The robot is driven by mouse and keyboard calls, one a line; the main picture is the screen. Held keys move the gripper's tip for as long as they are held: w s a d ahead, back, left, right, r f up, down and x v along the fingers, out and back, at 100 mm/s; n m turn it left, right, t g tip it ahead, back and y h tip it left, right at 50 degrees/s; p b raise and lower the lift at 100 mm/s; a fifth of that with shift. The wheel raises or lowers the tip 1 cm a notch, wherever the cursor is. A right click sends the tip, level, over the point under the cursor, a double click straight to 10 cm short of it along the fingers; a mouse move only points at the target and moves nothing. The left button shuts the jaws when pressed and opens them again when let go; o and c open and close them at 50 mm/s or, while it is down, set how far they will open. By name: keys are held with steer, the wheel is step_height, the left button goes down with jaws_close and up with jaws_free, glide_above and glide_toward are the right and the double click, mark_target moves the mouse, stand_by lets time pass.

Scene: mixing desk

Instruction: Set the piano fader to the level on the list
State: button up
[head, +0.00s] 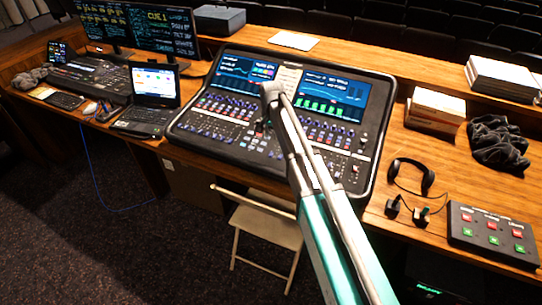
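The mixing desk (240,147) stands on the wooden table in the middle of the head view, with two lit screens and rows of knobs and faders. The faders are too small to read, and I cannot tell which is the piano fader. A narrow pale sheet (289,79) lies between the screens; its writing is unreadable, so I cannot tell if it is the list. My arm reaches over the desk from the lower right. My gripper (260,127) shows only as a small dark part near the desk's middle, partly behind the arm. Its fingers cannot be made out.
A laptop (152,91) and a second console (91,77) stand left of the desk. Headphones (411,174), a button box (492,233), boxes (435,108) and dark cloth (497,144) lie to the right. A folding chair (266,222) stands in front.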

mark_target(271, 153)
steer(key=shift+f+b, duration=4.45)
steer(key=shift+f, duration=0.35)
steer(key=shift+c, duration=0.3)
jaws_close()
